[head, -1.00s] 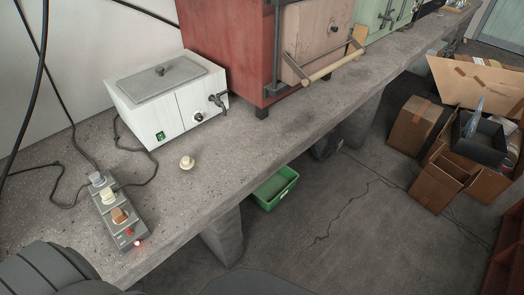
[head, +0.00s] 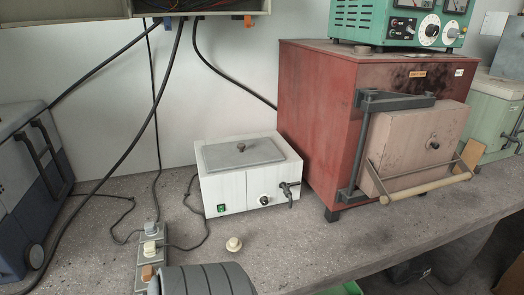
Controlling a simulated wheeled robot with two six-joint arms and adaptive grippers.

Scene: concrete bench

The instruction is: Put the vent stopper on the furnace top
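The vent stopper appears to be the small cream knob-shaped piece (head: 233,244), standing alone on the bench in front of the white bath. The furnace (head: 322,120) is a red box on the right with a pinkish door that looks shut. The furnace top (head: 310,48) is seen at a shallow angle. A small round greenish piece (head: 362,48) sits on it by the control unit; I cannot tell whether it is the vent. Neither gripper is in view; only a dark ribbed part of my arm shows at the bottom.
A green control unit (head: 400,24) stands on the furnace. A white bath (head: 232,190) stands left of it. A power strip (head: 150,248) with cables lies at the lower left, and a blue-grey case (head: 25,170) at far left. The furnace door handle (head: 425,189) juts forward.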

